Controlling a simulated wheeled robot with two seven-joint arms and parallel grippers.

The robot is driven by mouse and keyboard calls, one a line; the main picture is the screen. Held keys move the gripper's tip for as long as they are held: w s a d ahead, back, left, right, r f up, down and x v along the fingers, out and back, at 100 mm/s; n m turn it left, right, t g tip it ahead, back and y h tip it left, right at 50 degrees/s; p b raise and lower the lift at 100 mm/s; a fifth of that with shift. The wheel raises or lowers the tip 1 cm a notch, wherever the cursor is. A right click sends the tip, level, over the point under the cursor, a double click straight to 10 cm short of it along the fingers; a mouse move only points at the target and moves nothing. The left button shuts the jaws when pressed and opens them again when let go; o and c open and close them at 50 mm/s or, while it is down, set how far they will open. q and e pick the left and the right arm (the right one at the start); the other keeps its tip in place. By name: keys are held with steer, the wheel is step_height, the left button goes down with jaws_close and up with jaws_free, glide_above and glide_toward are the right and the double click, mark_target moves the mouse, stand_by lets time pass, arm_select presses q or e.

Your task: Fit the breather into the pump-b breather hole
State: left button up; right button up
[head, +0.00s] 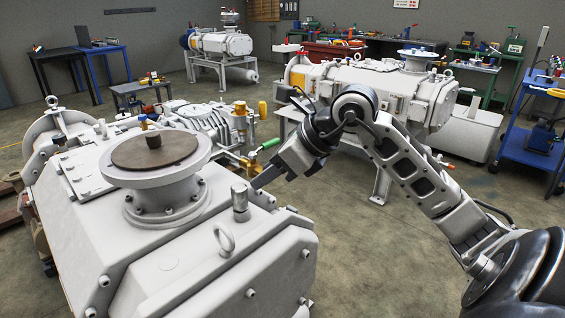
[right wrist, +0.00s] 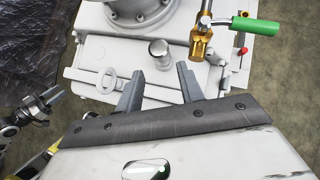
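A grey metal cylinder with a rounded cap, which looks like the breather (head: 239,197), stands upright on the top of the near white pump (head: 190,268), by its right corner. It also shows in the right wrist view (right wrist: 160,54), just beyond my fingertips. I cannot tell how deep it sits; any hole under it is hidden. My right gripper (head: 257,184) is beside and behind the breather, apart from it. In the right wrist view its two fingers (right wrist: 156,82) are spread, with nothing between them. A dark gripper, apparently my left (right wrist: 48,102), shows small at the left edge there.
A round flange with a brown cover (head: 152,152) and a lifting eye (head: 223,238) stand near the breather. A brass valve with a green handle (head: 268,144) rises behind the corner. A second white pump (head: 365,90) stands further back. Open floor lies to the right.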

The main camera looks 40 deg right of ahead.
steer(key=shift+v, duration=2.2)
